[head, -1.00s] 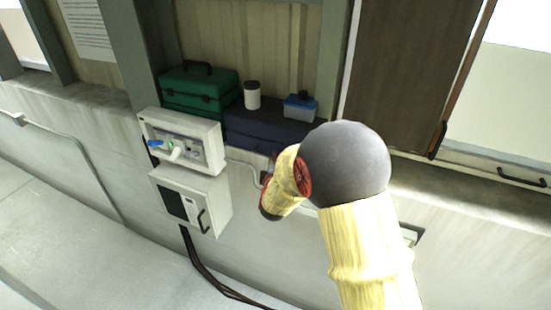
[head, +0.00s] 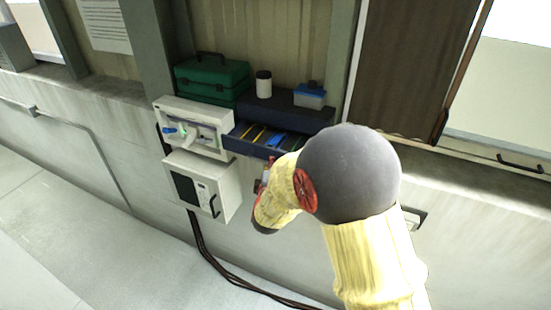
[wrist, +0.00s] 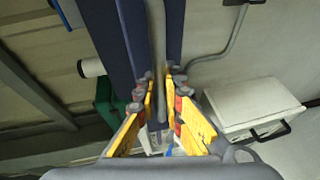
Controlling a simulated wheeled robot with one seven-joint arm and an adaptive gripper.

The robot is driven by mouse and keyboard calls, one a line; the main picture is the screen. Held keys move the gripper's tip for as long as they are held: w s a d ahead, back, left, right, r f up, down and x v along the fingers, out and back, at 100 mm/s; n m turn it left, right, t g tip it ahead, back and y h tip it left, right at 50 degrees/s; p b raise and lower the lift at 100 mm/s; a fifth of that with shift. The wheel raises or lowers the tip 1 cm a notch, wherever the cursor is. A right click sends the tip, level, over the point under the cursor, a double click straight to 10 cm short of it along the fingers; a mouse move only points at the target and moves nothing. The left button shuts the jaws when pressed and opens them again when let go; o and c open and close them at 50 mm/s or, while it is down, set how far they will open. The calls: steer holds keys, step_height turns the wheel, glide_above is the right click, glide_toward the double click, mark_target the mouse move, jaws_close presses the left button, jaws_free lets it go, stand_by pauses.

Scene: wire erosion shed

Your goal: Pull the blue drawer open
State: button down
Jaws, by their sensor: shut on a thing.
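The blue drawer (head: 252,148) is out from its dark blue cabinet (head: 285,113) in the head view. Its inside shows, with yellow and blue strips in it. The cabinet sits on the wall ledge. In the wrist view, my gripper (wrist: 163,78) has its yellow fingers on either side of a grey bar, the drawer's handle (wrist: 157,40), and is shut on it. The dark blue drawer front (wrist: 118,35) lies behind the bar. In the head view my arm hides the gripper's fingertips and the handle.
A green toolbox (head: 212,80), a white jar (head: 264,84) and a blue-lidded box (head: 310,96) stand on or beside the cabinet. A white switch panel (head: 195,127) and a grey-white box with a handle (head: 203,186) are close on the left. A conduit (wrist: 225,45) runs along the wall.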

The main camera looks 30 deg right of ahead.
steer(key=s+a, duration=0.1)
steer(key=a, duration=0.1)
steer(key=s+a, duration=0.2)
steer(key=shift+s+a+f+p, duration=0.1)
steer(key=shift+s+a+p, duration=0.15)
steer(key=shift+p, duration=0.15)
steer(key=c, duration=2)
jaws_free()
steer(key=shift+o, duration=0.6)
steer(key=v, duration=1.2)
steer(key=shift+m, duration=0.3)
